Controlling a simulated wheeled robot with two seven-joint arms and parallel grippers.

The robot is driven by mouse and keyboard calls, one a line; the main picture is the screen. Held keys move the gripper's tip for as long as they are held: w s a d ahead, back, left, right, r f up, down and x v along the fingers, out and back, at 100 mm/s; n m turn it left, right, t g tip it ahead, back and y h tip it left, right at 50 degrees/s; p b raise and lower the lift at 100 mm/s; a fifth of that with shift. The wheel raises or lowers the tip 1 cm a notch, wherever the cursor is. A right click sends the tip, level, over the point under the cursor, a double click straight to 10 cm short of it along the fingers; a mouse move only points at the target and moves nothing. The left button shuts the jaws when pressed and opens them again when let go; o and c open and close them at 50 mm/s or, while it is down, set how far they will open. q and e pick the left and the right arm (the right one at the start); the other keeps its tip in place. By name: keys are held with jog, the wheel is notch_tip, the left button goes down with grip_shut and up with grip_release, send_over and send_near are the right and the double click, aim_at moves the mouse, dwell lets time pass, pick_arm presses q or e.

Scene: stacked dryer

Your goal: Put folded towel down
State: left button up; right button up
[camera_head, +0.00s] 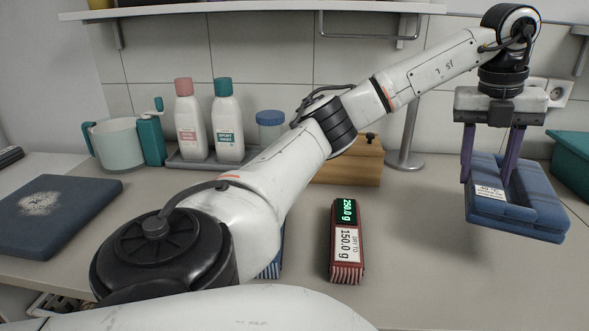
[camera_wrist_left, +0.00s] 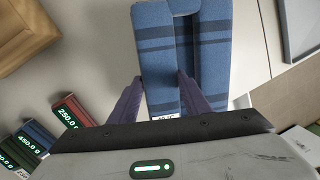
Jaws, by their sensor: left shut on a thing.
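The folded blue towel (camera_head: 520,212) has darker stripes and a white label. It is at the right of the head view, near the counter's right part. My left gripper (camera_head: 484,182) reaches it from above, its two purple fingers closed on it. In the left wrist view the towel (camera_wrist_left: 180,50) lies between the fingers (camera_wrist_left: 158,85), with its label mostly cut off by the gripper body. I cannot tell whether the towel's underside touches the counter. My right gripper does not show.
A red block with a 250.0 g display (camera_head: 345,240) stands mid-counter (camera_head: 420,270); a blue one is half hidden by my arm. A wooden box (camera_head: 355,172), metal post and teal bin (camera_head: 573,165) stand behind. Two bottles (camera_head: 228,125), a mug and dark pad (camera_head: 60,215) are left.

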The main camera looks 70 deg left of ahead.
pick_arm(q)
jog(key=shift+r+p, duration=0.35)
jog(key=shift+p, duration=0.2)
jog(key=shift+m, duration=0.3)
jog(key=shift+f+b, duration=0.35)
jog(key=shift+f, duration=4.85)
jog(key=o, duration=1.2)
jog(key=shift+f, duration=0.15)
jog(key=r, duration=0.4)
jog(key=s+r, duration=0.1)
jog(key=r, duration=0.3)
jog(key=s+r, duration=0.1)
jog(key=r, duration=0.3)
jog(key=shift+a+r, duration=0.1)
